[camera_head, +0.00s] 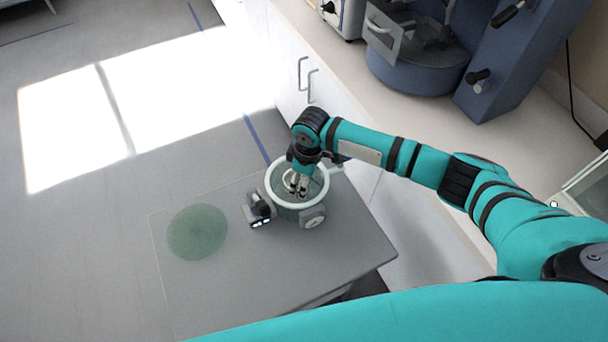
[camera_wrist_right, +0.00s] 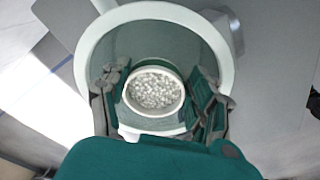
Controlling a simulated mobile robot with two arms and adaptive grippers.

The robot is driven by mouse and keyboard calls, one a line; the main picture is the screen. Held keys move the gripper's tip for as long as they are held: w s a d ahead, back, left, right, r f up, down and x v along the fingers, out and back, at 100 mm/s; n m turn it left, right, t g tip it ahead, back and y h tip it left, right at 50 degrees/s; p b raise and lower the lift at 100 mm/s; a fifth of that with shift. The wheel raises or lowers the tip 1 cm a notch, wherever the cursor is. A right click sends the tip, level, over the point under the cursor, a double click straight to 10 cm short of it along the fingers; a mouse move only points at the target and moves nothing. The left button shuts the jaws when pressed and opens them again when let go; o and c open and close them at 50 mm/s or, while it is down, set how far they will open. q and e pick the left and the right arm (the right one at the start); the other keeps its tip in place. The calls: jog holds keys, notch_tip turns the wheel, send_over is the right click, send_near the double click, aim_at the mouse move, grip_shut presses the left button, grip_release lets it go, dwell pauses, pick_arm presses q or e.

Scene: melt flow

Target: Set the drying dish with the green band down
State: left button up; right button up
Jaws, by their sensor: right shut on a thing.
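The drying dish (camera_wrist_right: 155,91) is a small white-rimmed round dish full of pale pellets, seen from above in the right wrist view. My right gripper (camera_head: 297,184) reaches down inside a round glass vessel with a thick pale rim (camera_head: 322,184). The same vessel rim shows in the right wrist view (camera_wrist_right: 222,66). The gripper is shut on the dish within the vessel's opening. Whether the dish's underside touches anything is hidden. My left gripper is not in view.
The vessel stands on a grey table (camera_head: 340,262). A translucent green disc (camera_head: 197,231) lies to its left. A white counter with blue equipment (camera_head: 420,70) stands behind.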

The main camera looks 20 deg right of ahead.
jog(key=shift+w+d+f, duration=0.1)
jog(key=shift+f, duration=0.05)
jog(key=shift+p, duration=0.4)
jog(key=shift+f+b, duration=1.6)
jog(key=shift+f, duration=1.6)
jog(key=shift+f, duration=0.25)
jog(key=o, duration=1.8)
